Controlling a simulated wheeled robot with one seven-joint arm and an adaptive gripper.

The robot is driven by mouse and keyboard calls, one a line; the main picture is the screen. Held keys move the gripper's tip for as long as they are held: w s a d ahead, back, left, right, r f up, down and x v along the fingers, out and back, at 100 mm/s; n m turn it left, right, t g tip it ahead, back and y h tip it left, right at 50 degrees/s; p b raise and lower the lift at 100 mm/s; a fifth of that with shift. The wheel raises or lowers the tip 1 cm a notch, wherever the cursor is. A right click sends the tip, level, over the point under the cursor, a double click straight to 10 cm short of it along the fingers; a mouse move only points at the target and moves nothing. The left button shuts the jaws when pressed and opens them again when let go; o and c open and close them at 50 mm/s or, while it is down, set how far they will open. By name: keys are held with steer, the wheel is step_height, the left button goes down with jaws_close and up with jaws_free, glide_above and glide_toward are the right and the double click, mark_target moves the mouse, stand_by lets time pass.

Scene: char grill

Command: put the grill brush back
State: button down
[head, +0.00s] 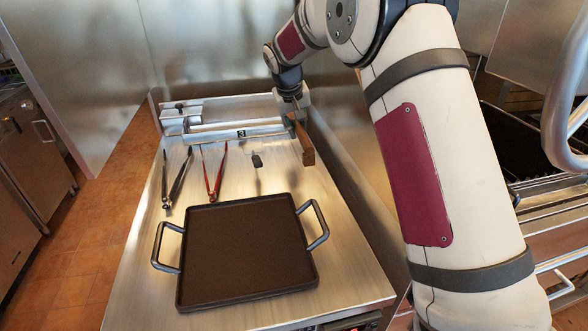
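The grill brush (303,143) is a long brown wooden piece at the back right of the steel table, beside its right edge. Its near end is thicker, and its far end runs up to my gripper (293,108). My gripper points down at the back right, right at the brush's far end. The fingers are small and partly hidden, so I cannot tell whether they are closed on the brush. I also cannot tell whether the brush rests on the table or is lifted.
A dark griddle pan (246,252) with two side handles fills the table's front. Red-handled tongs (214,174), dark tongs (177,180) and a small black item (257,160) lie behind it. A steel rail unit (222,130) spans the back. A grill (545,150) stands at right.

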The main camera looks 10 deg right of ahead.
steer(key=w+b, duration=0.2)
steer(key=w, duration=0.1)
steer(key=w+b, duration=0.1)
steer(key=w, duration=0.1)
steer(key=shift+d, duration=0.3)
step_height(320, 180, down, 10)
steer(key=shift+r, duration=0.15)
steer(key=c, duration=1.4)
jaws_free()
steer(key=shift+f, duration=0.2)
steer(key=shift+c, duration=0.2)
steer(key=shift+r, duration=0.15)
steer(key=shift+s+r, duration=0.1)
steer(key=shift+r, duration=0.2)
steer(key=v, duration=1.1)
steer(key=shift+s+d+r, duration=0.15)
steer(key=shift+s+r, duration=0.05)
steer(key=shift+r, duration=0.05)
